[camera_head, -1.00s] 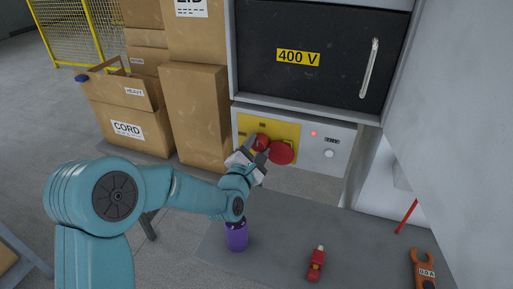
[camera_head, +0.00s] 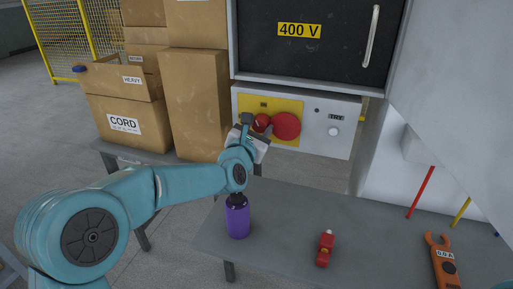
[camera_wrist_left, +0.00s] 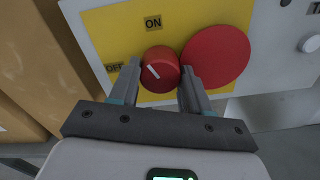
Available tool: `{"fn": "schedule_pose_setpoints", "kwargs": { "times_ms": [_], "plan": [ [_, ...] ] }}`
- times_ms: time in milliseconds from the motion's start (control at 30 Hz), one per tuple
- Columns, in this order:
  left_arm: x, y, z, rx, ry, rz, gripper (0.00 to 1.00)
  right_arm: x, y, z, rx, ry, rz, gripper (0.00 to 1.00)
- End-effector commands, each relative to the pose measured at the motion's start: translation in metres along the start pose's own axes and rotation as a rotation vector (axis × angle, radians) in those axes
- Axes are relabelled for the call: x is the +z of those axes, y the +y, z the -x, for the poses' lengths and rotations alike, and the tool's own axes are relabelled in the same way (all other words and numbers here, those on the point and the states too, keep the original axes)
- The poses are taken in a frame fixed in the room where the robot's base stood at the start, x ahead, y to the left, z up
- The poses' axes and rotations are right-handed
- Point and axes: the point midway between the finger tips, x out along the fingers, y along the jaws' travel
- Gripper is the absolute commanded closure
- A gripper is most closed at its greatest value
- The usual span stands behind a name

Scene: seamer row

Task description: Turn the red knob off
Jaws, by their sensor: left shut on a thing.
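The red knob (camera_head: 262,122) sits on a yellow plate (camera_head: 297,105) on the front of the cabinet. In the left wrist view the knob (camera_wrist_left: 163,59) has a white pointer slanting toward the upper left, on the OFF side. An ON label (camera_wrist_left: 153,22) is above it and an OFF label (camera_wrist_left: 115,67) is to its left. My left gripper (camera_wrist_left: 160,82) is shut on the knob, one finger on each side. The arm hides part of the knob in the head view. My right gripper is not in view.
A large red round button (camera_head: 286,126) is close to the knob's right. A small lamp (camera_head: 317,110) on the panel looks dark. Below, a grey bench (camera_head: 285,222) holds a purple bottle (camera_head: 237,217), a red item (camera_head: 325,248) and an orange meter (camera_head: 443,262). Cardboard boxes (camera_head: 195,105) stand left.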

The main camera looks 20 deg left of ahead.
Motion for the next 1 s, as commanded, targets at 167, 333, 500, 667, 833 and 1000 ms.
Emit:
{"fn": "schedule_pose_setpoints", "kwargs": {
  "times_ms": [167, 333, 500, 667, 833, 1000],
  "plan": [
    [-0.011, -0.004, -0.002, 0.002, -0.007, 0.171, 1.0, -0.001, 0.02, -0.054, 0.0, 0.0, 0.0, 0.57],
    [-0.009, -0.004, -0.004, 0.0, -0.005, 0.332, 1.0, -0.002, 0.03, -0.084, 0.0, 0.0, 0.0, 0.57],
    [-0.006, -0.003, -0.003, 0.0, -0.005, 0.495, 1.0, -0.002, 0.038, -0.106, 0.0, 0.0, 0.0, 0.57],
    [-0.004, -0.003, -0.002, 0.0, -0.004, 0.646, 1.0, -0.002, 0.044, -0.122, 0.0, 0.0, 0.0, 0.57],
    [-0.003, -0.002, -0.001, 0.0, -0.004, 0.798, 1.0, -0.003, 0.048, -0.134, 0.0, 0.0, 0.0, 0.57],
    [-0.001, -0.002, -0.001, 0.0, -0.003, 0.929, 1.0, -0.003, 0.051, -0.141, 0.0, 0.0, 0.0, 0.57]
  ]
}}
